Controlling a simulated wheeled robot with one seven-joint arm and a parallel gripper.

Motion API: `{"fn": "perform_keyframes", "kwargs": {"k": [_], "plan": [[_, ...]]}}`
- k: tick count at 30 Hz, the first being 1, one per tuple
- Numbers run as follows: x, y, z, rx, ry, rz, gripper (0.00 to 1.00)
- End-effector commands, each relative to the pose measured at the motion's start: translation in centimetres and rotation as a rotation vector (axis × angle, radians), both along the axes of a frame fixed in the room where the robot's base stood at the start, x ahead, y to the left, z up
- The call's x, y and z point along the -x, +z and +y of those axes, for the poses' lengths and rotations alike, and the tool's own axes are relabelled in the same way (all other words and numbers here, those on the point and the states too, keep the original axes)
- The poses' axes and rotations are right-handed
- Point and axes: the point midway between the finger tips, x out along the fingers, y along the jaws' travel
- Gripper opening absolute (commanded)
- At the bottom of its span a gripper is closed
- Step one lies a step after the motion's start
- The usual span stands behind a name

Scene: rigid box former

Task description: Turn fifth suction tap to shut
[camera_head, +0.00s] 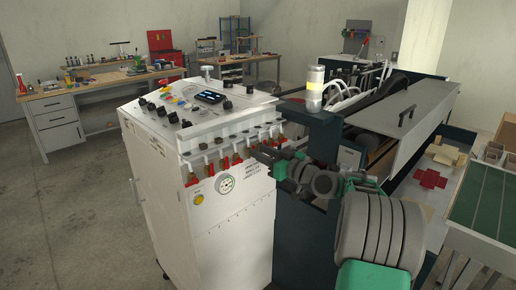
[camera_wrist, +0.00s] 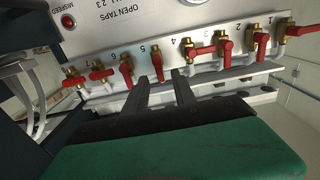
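A row of brass taps with red handles runs across the white cabinet front, with printed numbers above it in the wrist view. Counted from the right there, the fifth suction tap (camera_wrist: 157,64) stands near the number 5, its handle pointing along the fingers rather than along the row. Which tap each number belongs to is hard to tell. My gripper (camera_wrist: 168,76) is open and empty, its two dark fingers apart. In the head view my gripper (camera_head: 260,154) is at the row's right part.
Neighbouring taps (camera_wrist: 127,69) and (camera_wrist: 198,50) stand close on both sides; some handles lie along the row, others across it. The white cabinet (camera_head: 222,235) carries a gauge (camera_head: 225,184) below the taps. Dark machine framing (camera_head: 300,235) stands right of it. Open floor lies left.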

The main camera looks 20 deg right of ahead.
Motion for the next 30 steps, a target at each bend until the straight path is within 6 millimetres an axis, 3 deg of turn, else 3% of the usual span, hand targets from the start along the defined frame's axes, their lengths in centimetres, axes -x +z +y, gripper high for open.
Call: {"fn": "perform_keyframes", "kwargs": {"k": [4, 11, 23, 30], "plan": [[-1.29, 0.12, 0.56, 0.0, 0.0, 0.0, 0.32], [-1.41, 0.01, 0.62, 0.0, 0.0, 0.0, 0.32], [-1.38, 0.01, 0.62, 0.0, 0.0, 0.001, 0.0], [-1.37, -0.01, 0.61, -0.001, 0.0, 0.001, 0.0]]}}
